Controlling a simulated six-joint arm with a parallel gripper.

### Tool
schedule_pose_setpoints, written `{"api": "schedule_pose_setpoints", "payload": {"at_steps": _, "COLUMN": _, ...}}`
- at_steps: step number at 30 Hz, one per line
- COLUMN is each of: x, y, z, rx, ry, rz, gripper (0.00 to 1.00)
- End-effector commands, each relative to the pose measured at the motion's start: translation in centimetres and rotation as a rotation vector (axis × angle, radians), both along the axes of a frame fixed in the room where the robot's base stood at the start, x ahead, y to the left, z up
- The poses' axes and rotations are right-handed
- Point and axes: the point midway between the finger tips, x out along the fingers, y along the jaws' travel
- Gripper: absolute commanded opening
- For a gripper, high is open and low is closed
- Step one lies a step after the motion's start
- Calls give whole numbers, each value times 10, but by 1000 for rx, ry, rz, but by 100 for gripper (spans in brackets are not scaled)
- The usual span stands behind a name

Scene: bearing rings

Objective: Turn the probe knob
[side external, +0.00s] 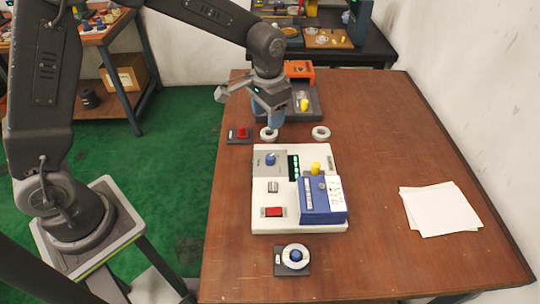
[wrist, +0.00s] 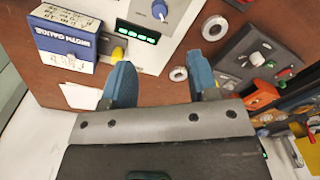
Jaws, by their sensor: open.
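A white instrument panel (side external: 262,225) lies on the brown table. It carries a blue knob (side external: 270,159), a green-lit display (side external: 294,167), a yellow knob (side external: 315,168) and a red switch (side external: 274,212). Which knob is the probe knob cannot be told. My gripper (side external: 274,115) is above the table behind the panel, near a pale ring (side external: 269,134). In the wrist view its blue fingers (wrist: 161,74) are apart with nothing between them.
A blue gauge box (side external: 322,205) rests on the panel's right side. Another pale ring (side external: 321,132) and a red-button box (side external: 239,135) lie behind the panel. A ring on a dark base (side external: 294,257) is in front. White papers (side external: 440,211) lie right; the table between is bare.

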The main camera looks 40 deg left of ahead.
Motion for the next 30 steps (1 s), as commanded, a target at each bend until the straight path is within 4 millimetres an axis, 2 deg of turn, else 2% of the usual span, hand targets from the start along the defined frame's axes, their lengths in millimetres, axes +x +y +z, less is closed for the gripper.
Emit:
{"api": "schedule_pose_setpoints", "payload": {"at_steps": 1, "x": 4, "y": -2, "z": -8, "rx": 2, "ry": 12, "rz": -6, "gripper": 55}}
{"api": "schedule_pose_setpoints", "payload": {"at_steps": 10, "x": 7, "y": -3, "z": -36, "rx": 5, "ry": 26, "rz": -9, "gripper": 55}}
{"api": "schedule_pose_setpoints", "payload": {"at_steps": 21, "x": 7, "y": 0, "z": -111, "rx": 5, "ry": 26, "rz": -8, "gripper": 55}}
{"api": "schedule_pose_setpoints", "payload": {"at_steps": 25, "x": 7, "y": 1, "z": -132, "rx": 5, "ry": 25, "rz": -7, "gripper": 55}}
{"api": "schedule_pose_setpoints", "payload": {"at_steps": 30, "x": 8, "y": 1, "z": -148, "rx": 4, "ry": 22, "rz": -7, "gripper": 55}}
